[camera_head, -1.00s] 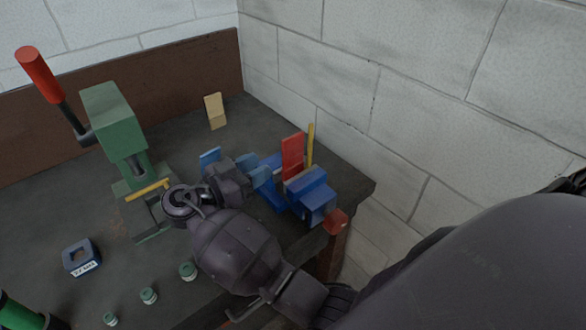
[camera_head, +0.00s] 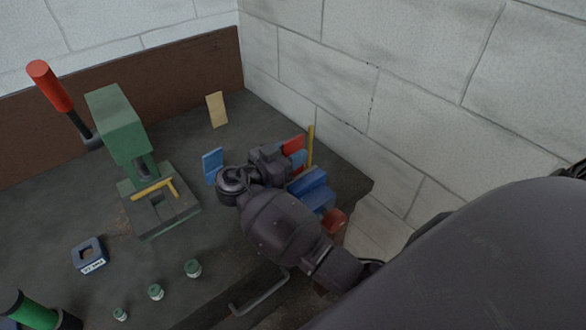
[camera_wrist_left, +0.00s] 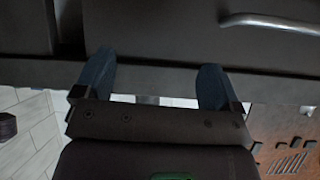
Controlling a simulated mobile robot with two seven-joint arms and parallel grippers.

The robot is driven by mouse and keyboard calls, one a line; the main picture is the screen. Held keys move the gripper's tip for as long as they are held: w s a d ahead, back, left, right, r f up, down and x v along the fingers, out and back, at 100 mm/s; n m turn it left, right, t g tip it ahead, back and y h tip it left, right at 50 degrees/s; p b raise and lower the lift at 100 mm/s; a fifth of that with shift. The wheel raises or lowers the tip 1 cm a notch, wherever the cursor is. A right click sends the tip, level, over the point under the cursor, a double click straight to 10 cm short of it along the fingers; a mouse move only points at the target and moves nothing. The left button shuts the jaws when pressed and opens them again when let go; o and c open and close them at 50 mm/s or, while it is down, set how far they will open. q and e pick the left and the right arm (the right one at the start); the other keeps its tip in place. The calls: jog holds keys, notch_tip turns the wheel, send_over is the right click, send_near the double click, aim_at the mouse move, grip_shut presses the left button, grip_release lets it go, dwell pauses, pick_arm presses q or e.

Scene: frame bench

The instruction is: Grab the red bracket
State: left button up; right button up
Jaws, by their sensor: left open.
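The red bracket (camera_head: 293,144) stands upright at the blue vise (camera_head: 313,188) near the bench's right end. Only its upper part shows in the head view; my right gripper (camera_head: 296,160) hides the rest. That gripper's dark body is right in front of the bracket, with a bit of blue finger showing beside the red. I cannot tell whether its fingers touch or close on the bracket. My left gripper (camera_wrist_left: 154,82) shows in the left wrist view, open and empty, its two blue fingers apart before the dark bench front.
A yellow upright strip (camera_head: 310,147) stands right beside the bracket. A blue plate (camera_head: 212,164) and a tan block (camera_head: 216,109) stand left and behind. A green press (camera_head: 125,130) with a red-handled lever is at left. The wall is close on the right.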

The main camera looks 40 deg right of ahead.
grip_shut()
dwell(0.4)
